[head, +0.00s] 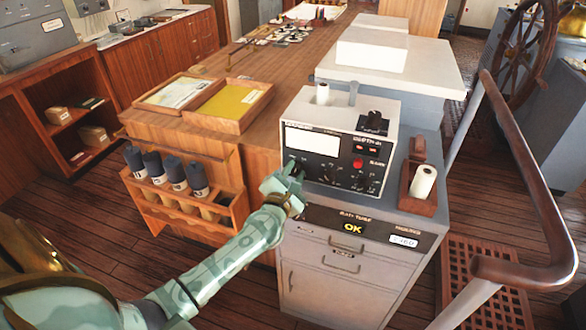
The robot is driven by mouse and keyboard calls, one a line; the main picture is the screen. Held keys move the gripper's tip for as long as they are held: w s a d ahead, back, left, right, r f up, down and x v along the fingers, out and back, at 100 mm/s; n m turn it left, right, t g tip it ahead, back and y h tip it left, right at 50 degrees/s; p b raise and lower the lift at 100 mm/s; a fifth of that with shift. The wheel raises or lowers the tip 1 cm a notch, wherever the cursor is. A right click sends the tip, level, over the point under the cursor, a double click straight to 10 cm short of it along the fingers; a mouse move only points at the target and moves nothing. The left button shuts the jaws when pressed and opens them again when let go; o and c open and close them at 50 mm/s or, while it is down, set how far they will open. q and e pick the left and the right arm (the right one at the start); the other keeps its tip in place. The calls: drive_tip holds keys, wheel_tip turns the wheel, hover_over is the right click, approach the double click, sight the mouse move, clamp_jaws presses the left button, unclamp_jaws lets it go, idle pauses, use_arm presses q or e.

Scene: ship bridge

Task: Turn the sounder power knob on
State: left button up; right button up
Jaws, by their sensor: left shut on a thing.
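The sounder (312,138) is a white-topped box with a black front panel, a white display window, a red knob and several small dark knobs. It stands on a grey cabinet. My left gripper (293,169) reaches in from the left, its fingertips at the lower left of the panel. It is shut on a small knob there, which the fingers hide; this looks like the power knob. Which way the knob points cannot be told. My right gripper is out of view.
A wooden rack (237,212) with dark cylinders stands left of my forearm. Two wooden trays (241,123) lie on the counter. A paper roll in a wooden holder (407,202) sits right of the sounder. A curved handrail (545,225) bounds the right side.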

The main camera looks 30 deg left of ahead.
use_arm(q)
drive_tip(key=shift+m+p, duration=0.95)
drive_tip(key=shift+m, duration=0.65)
drive_tip(key=o, duration=1)
drive_tip(key=p+v, duration=0.1)
drive_tip(key=v, duration=1.5)
drive_tip(key=shift+d, duration=0.2)
drive_tip(key=shift+s, duration=0.1)
